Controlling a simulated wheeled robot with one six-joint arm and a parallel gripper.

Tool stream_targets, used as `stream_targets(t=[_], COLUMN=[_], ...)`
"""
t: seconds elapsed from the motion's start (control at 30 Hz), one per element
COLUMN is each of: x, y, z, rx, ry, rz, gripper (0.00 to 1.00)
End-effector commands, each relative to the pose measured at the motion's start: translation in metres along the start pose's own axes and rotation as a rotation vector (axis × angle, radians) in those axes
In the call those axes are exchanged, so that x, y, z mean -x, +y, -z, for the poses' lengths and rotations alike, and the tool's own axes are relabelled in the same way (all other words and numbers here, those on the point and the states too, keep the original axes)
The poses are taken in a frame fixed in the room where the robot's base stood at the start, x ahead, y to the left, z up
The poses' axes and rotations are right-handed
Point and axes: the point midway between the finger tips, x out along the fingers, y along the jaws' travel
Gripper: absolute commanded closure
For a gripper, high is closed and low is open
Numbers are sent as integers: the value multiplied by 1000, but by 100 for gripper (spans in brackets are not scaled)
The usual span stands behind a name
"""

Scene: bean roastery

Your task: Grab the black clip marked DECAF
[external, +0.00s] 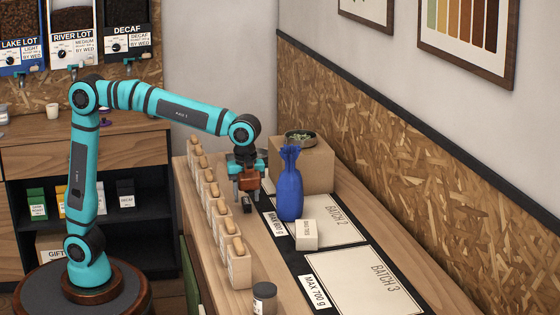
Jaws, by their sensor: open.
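My gripper (247,200) hangs from the end of my arm, pointing down over the back part of the wooden counter (278,262). It is open, beside the far end of a row of wooden holders and to the left of a tall blue bag (289,188). I cannot make out a black clip marked DECAF in this view. A round dish (300,141) with small greenish things in it stands on a cardboard box (312,166) right of my gripper; its contents are too small to tell.
Several wooden holders (238,268) line the counter's left edge. A small white box (306,235) stands by the blue bag near the BATCH 2 mat (340,232). The BATCH 3 mat (365,285) is bare. A dark jar (264,298) stands at the front.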

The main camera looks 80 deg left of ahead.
Motion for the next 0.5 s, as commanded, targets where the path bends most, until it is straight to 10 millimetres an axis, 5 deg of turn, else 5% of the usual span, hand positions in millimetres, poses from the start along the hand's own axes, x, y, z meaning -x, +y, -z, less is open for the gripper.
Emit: stream_targets(t=[0.23,0.5], x=[-31,-35], y=[-2,-2], z=[-4,-4], rx=[0,0], ry=[0,1], rz=[0,1], gripper=[53,55])
